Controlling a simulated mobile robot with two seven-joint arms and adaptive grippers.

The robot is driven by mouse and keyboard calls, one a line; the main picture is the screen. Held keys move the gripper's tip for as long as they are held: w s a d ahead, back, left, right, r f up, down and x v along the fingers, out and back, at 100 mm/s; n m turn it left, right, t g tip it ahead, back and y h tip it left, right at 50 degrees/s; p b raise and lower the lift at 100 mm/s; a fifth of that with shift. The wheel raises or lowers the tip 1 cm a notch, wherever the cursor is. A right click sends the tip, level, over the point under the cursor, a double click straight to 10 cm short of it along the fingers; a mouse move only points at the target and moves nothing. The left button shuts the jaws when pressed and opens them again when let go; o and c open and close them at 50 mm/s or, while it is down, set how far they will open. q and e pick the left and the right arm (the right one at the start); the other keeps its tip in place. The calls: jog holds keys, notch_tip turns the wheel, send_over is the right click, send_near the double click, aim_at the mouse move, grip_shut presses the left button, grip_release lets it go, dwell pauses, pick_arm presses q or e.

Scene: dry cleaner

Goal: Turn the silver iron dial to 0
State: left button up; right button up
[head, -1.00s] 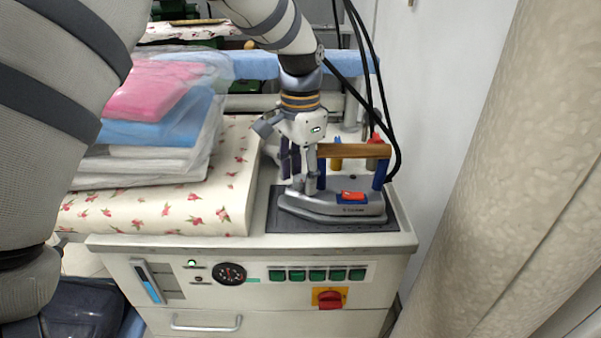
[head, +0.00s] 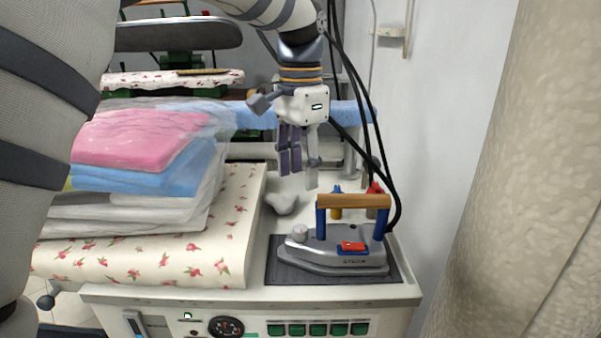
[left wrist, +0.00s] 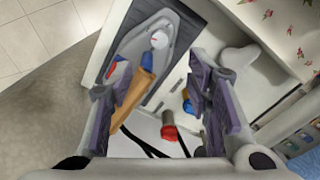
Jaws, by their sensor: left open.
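The silver iron (head: 325,256) rests flat on a dark pad, with a wooden handle (head: 353,201) on blue posts and a red switch (head: 352,246). Its dial (head: 300,232) is a small round pale knob at the iron's left end. The dial also shows near the top of the left wrist view (left wrist: 159,40); its setting is too small to read. My left gripper (head: 300,178) is open and empty above the dial, clear of the iron. Its two spread fingers show in the left wrist view (left wrist: 158,95). My right gripper is out of view.
Bagged folded clothes (head: 140,165) stand on a floral board (head: 225,230) left of the iron. Black hoses (head: 375,130) hang behind the handle, near red and yellow valves. A wall (head: 440,120) closes the right side. The cabinet front (head: 395,318) carries green buttons.

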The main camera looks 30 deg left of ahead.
aim_at(301, 228)
pick_arm(q)
notch_tip(301, 228, down, 12)
jog(key=m, duration=0.6)
jog(key=shift+t, duration=0.3)
grip_shut()
